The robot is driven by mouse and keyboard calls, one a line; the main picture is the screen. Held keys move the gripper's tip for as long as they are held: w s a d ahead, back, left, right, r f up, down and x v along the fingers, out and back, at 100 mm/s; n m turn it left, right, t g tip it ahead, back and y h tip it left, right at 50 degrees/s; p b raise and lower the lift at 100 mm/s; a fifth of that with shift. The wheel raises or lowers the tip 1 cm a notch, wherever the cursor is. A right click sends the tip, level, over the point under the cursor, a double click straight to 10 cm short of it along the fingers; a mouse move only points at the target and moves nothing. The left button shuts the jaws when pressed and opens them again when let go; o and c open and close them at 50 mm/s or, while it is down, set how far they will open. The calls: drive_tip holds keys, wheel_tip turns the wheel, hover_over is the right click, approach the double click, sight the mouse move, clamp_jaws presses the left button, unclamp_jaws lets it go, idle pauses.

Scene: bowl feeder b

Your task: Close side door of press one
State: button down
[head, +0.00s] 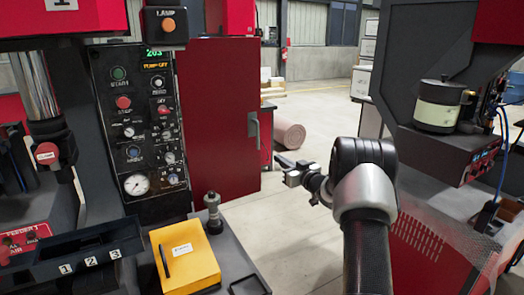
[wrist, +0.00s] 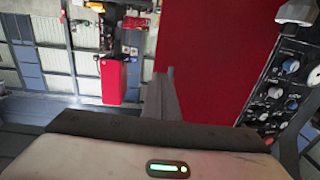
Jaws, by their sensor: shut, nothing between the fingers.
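The red side door (head: 217,110) of press one stands out to the right of the control panel and looks open. Its grey handle (head: 253,126) is near the door's right edge. My gripper (head: 282,161) is shut and empty. In the head view it appears just right of the door's lower right edge, below the handle. In the wrist view the shut fingers (wrist: 163,92) overlap the left edge of the red door (wrist: 210,60). I cannot tell whether they touch it. The handle is not clear in the wrist view.
The control panel (head: 138,120) with buttons and a gauge is left of the door. A yellow box (head: 185,257) sits on the dark ledge below it. A second machine (head: 440,215) stands close on the right. A brown roll (head: 289,135) lies behind.

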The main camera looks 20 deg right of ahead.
drive_tip(key=x, duration=1.3)
drive_tip(key=shift+p, duration=0.35)
